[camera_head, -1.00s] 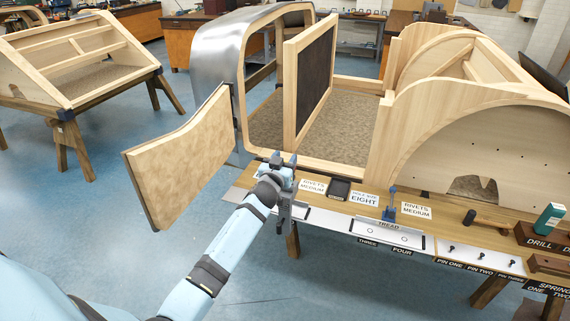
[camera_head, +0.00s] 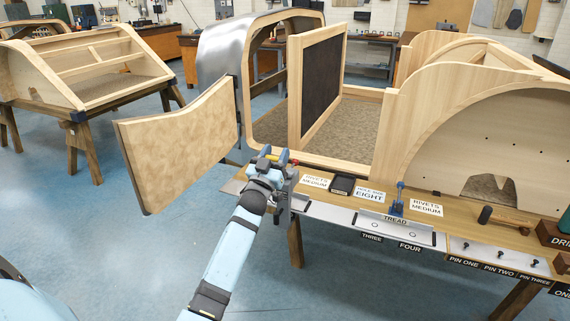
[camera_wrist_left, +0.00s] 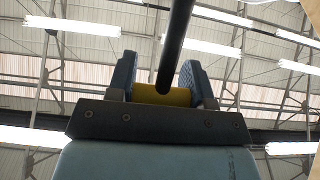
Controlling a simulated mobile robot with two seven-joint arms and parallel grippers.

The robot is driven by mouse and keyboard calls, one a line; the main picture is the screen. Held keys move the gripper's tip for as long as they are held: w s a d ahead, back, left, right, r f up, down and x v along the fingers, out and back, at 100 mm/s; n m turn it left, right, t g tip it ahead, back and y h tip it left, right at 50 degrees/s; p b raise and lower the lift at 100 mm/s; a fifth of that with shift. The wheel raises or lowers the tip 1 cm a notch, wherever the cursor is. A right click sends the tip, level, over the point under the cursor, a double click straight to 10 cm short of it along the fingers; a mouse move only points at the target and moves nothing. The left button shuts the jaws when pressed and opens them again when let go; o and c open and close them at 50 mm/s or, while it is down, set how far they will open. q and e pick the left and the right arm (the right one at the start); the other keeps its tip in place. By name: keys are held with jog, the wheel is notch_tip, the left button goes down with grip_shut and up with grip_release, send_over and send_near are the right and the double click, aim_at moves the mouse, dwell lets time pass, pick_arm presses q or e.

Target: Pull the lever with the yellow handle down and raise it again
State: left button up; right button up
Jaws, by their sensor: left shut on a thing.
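The lever shows in the left wrist view as a dark rod (camera_wrist_left: 175,42) with a yellow handle (camera_wrist_left: 160,95) at its end. My left gripper (camera_wrist_left: 158,84) has one finger on each side of the yellow handle and is shut on it. In the head view my left gripper (camera_head: 270,158) is at the left end of the workbench, in front of the wooden bodyframe. The gripper hides most of the lever there. My right gripper is not in view.
The workbench (camera_head: 460,222) carries labels, a blue hand tool (camera_head: 399,198), a metal tread plate (camera_head: 395,232) and a hammer (camera_head: 505,218). A wooden door panel (camera_head: 180,150) stands out left of the gripper.

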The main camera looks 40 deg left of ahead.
pick_arm(q)
jog(key=s+f+t+b, duration=0.1)
jog(key=f+b, duration=0.1)
jog(key=b, duration=0.2)
jog(key=shift+s, duration=0.2)
jog(key=shift+s+f+t+y+b, duration=0.3)
jog(key=shift+t+b, duration=0.2)
jog(key=shift+b, duration=0.25)
jog(key=shift+t+y, duration=0.3)
jog(key=f, duration=0.1)
jog(key=s+f+b, duration=0.2)
jog(key=f, duration=0.1)
jog(key=shift+s+d, duration=0.2)
jog(key=shift+d, duration=0.2)
jog(key=shift+s+d+f+t+b, duration=0.1)
jog(key=shift+s+f+t+b, duration=0.45)
jog(key=shift+b, duration=0.5)
jog(key=shift+f, duration=0.55)
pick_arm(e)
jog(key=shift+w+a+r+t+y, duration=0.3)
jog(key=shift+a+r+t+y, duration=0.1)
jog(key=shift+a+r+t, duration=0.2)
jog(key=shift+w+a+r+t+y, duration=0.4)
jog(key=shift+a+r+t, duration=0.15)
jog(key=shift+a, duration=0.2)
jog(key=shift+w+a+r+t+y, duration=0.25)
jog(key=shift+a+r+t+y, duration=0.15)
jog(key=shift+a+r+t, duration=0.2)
pick_arm(q)
jog(key=shift+s, duration=0.1)
